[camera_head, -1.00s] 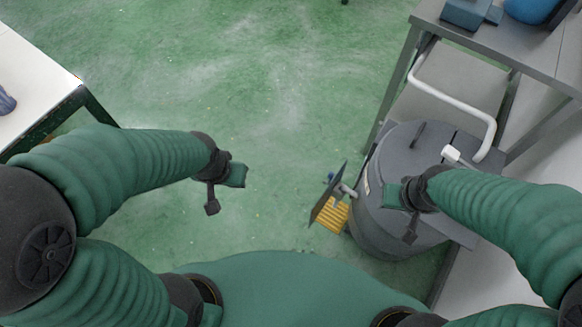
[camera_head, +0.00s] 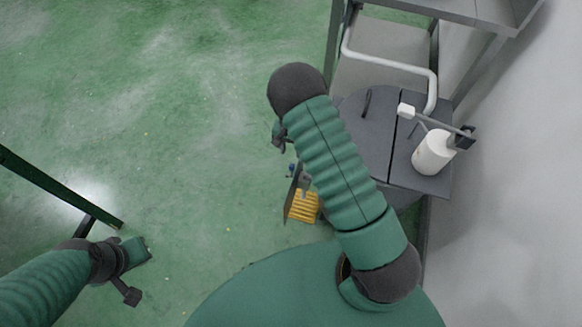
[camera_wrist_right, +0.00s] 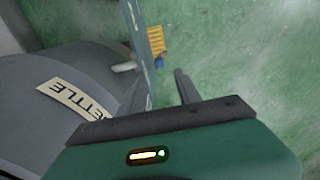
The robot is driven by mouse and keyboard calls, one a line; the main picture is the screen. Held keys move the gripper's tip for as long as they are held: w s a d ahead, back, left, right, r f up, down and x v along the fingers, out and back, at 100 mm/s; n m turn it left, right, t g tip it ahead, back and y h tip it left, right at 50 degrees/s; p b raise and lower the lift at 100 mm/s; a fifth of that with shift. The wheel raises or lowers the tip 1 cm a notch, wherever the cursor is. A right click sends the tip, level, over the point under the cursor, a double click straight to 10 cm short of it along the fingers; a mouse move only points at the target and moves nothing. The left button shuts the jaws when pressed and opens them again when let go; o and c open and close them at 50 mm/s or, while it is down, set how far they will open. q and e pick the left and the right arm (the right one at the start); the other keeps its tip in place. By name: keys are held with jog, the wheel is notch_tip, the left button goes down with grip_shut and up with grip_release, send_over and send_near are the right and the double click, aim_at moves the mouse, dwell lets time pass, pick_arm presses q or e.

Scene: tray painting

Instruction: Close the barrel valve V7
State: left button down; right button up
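The grey barrel (camera_head: 362,128) stands at right in the head view, partly hidden by my right arm. In the wrist view its side (camera_wrist_right: 60,120) carries a label reading "ETTLE". A spout (camera_wrist_right: 124,67) and a thin upright plate (camera_wrist_right: 138,35) are at its side; the plate also shows in the head view (camera_head: 293,195). A small blue part (camera_head: 291,169) is near the plate; I cannot tell if it is the valve handle. My right gripper (camera_head: 279,136) is beside the barrel near the plate; its fingers (camera_wrist_right: 160,88) look apart. My left gripper (camera_head: 128,268) is away at lower left, its opening unclear.
A yellow grate (camera_head: 304,206) lies by the plate. A grey table (camera_head: 450,10) is at top right.

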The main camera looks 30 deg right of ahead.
aim_at(292, 165)
jog(key=f+b, duration=0.1)
jog(key=f, duration=0.3)
jog(key=f+b, duration=0.1)
jog(key=f, duration=0.2)
jog(key=f+b, duration=0.1)
jog(key=f, duration=0.3)
jog(key=shift+d+f, duration=0.35)
jog(key=shift+a, duration=0.2)
jog(key=shift+d, duration=0.1)
jog(key=c, duration=0.6)
grip_shut()
